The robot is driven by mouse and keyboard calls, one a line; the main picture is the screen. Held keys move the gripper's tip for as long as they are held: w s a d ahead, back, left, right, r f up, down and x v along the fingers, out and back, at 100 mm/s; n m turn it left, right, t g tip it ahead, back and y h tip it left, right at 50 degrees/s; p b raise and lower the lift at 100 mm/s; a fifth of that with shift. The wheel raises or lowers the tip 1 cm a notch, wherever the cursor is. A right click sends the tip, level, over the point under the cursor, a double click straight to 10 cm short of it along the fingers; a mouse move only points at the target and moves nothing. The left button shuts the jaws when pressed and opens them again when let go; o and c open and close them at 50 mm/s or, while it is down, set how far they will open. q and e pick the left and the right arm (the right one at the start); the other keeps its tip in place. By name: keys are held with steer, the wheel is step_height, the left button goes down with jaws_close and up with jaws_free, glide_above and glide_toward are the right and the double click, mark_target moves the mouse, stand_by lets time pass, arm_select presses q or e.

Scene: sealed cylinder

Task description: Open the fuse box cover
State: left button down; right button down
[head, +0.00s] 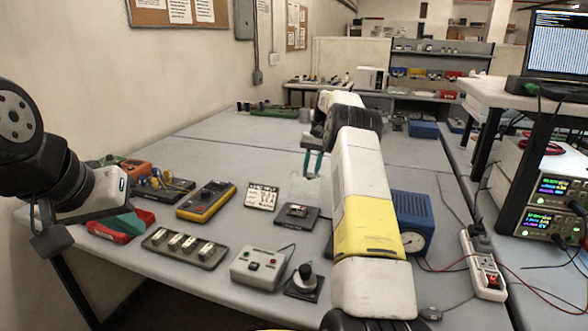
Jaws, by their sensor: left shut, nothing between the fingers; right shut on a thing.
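The fuse box (298,214) is a small dark base with a light fuse part on top, on the grey table in the middle of the head view. A faint, clear shape that looks like its cover (303,187) shows just above and behind it. My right gripper (313,176) has green fingers pointing down and is shut on this clear cover. The cover's edges are hard to make out, and its gap from the base cannot be told exactly. My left gripper (51,241) is shut and empty at the left table edge, far from the fuse box.
A yellow multimeter (207,201), a label card (262,197), a switch strip (185,247), a button box (262,267) and a joystick (304,281) surround the fuse box. A blue gauge box (411,222) and a power strip (482,264) stand right. The table behind is mostly clear.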

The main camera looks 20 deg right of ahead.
steer(key=shift+w+d+f, duration=0.3)
steer(key=shift+d+f, duration=0.25)
steer(key=shift+d, duration=0.15)
steer(key=shift+w+f, duration=0.15)
steer(key=shift+f, duration=0.1)
steer(key=c, duration=1.8)
jaws_free()
steer(key=shift+d, duration=0.15)
steer(key=o, duration=0.6)
steer(key=shift+r, duration=0.15)
steer(key=shift+o, duration=0.2)
steer(key=shift+a, duration=0.25)
steer(key=shift+r, duration=0.1)
